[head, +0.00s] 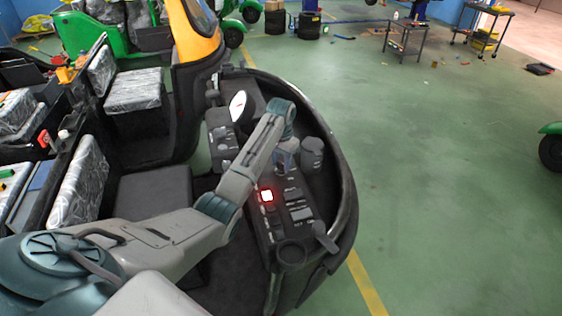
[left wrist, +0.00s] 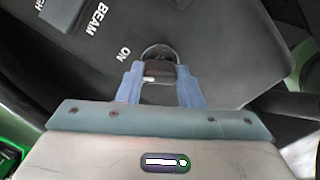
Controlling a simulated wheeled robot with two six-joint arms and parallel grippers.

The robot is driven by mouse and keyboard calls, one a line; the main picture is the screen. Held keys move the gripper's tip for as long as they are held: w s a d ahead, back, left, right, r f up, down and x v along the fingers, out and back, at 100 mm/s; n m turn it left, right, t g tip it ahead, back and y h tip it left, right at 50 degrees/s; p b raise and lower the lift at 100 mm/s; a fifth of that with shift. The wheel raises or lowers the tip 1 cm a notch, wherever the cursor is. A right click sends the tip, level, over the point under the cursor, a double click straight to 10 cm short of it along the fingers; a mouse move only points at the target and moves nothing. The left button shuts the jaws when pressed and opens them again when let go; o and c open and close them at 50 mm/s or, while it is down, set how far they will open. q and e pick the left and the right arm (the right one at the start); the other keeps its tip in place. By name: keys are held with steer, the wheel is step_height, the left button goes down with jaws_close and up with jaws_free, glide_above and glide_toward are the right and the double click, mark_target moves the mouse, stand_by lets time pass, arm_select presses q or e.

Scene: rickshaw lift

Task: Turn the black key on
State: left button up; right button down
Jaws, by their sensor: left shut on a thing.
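The black key (left wrist: 158,66) sits at the dashboard panel in the left wrist view, beside the white "ON" lettering. My left gripper (left wrist: 160,80) is shut on the key, with one blue-grey finger on each side of it. In the head view my left arm reaches over the dashboard (head: 295,213), and the left gripper (head: 287,158) points down at its upper part. The key is hidden there behind the gripper and arm. My right gripper is in neither view.
A red lit switch (head: 267,196) glows on the dashboard, with several dark switches near it. The rickshaw's curved front shell (head: 346,190) borders the panel on the right. The green floor (head: 450,190) beyond is open.

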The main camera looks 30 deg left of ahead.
arm_select(q)
steer(key=shift+r+m, duration=0.1)
steer(key=shift+m, duration=0.5)
steer(key=o, duration=1)
